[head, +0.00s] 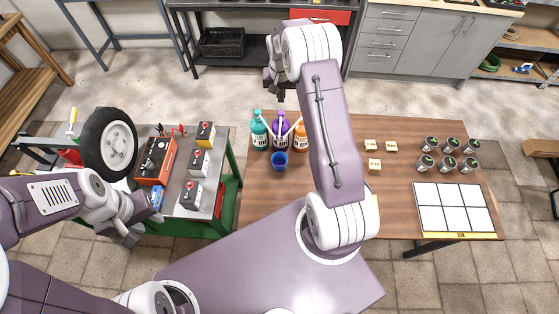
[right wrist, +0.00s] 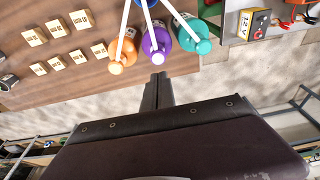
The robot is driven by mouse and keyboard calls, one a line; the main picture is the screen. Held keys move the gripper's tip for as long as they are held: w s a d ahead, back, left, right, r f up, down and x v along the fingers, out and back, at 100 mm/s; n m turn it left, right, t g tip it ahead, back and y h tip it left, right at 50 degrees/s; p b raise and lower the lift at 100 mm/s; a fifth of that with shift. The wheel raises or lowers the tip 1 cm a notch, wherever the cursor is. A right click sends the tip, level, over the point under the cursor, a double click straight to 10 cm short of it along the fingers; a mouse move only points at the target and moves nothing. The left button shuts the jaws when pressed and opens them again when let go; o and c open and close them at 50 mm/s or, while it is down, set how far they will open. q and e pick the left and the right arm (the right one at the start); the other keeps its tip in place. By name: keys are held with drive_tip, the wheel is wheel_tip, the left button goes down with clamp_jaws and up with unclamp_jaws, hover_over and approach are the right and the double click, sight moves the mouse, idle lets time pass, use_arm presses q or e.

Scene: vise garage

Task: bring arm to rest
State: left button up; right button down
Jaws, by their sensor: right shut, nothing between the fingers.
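My right arm reaches up over the wooden table (head: 400,215) in the head view. Its gripper (head: 274,88) hangs past the table's far edge, beyond the bottles. In the right wrist view the right gripper (right wrist: 158,90) has its two fingers together with nothing between them, apart from the bottles. My left gripper (head: 130,236) is at the left in the head view, low beside the front of the green workbench (head: 215,228). Its fingers are small and seen at an angle, so their opening is unclear.
Teal (head: 259,132), purple (head: 280,130) and orange (head: 300,137) bottles stand near the table's far edge, behind a blue cup (head: 280,160). Small wooden blocks (head: 374,165), several cans (head: 449,145) and a white grid panel (head: 455,207) lie rightward. A wheel (head: 108,142) and batteries (head: 191,195) occupy the workbench.

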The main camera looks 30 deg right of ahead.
use_arm(q)
drive_tip(key=shift+r, duration=0.55)
use_arm(e)
drive_tip(key=shift+r, duration=0.85)
